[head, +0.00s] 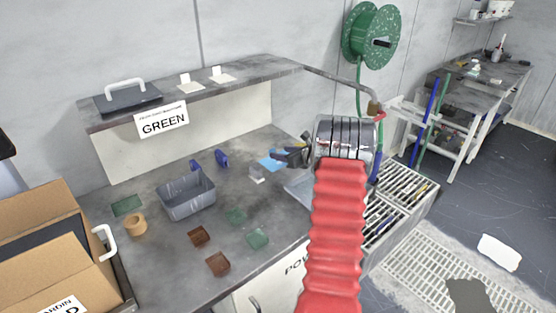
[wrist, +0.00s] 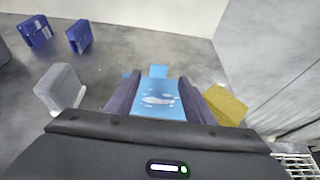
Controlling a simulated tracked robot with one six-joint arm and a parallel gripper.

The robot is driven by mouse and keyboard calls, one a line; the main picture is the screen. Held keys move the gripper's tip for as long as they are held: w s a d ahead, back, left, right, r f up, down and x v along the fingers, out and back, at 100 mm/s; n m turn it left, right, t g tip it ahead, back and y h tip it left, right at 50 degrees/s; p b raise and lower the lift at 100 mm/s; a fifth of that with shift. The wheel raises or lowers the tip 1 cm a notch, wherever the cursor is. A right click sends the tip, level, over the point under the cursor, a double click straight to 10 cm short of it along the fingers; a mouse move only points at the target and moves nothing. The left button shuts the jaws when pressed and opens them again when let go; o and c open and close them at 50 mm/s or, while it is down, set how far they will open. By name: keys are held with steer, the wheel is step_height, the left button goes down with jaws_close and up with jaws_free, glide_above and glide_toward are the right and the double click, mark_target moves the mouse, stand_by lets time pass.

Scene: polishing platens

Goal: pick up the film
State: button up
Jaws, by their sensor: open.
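A light blue piece that looks like the film (head: 270,161) lies on the grey bench top, towards the back right. In the wrist view the blue film (wrist: 157,98) has pale patches and shows between the two dark fingers. My gripper (head: 290,156) is open at the film, with one finger on each side. I cannot tell whether the fingers touch it. The near end of the film is hidden behind my gripper body in the wrist view.
A grey block (wrist: 60,88) is left of the fingers and a yellow piece (wrist: 226,104) is right of them. Two blue blocks (head: 222,158) stand near the back. A grey bin (head: 187,197) and several small coloured squares (head: 236,215) are further left. A raised shelf (head: 255,77) runs behind.

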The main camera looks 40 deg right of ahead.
steer(key=shift+w, duration=0.1)
steer(key=shift+x, duration=2.55)
steer(key=shift+a, duration=0.1)
steer(key=c, duration=1.1)
steer(key=shift+r, duration=0.15)
step_height(320, 180, up, 10)
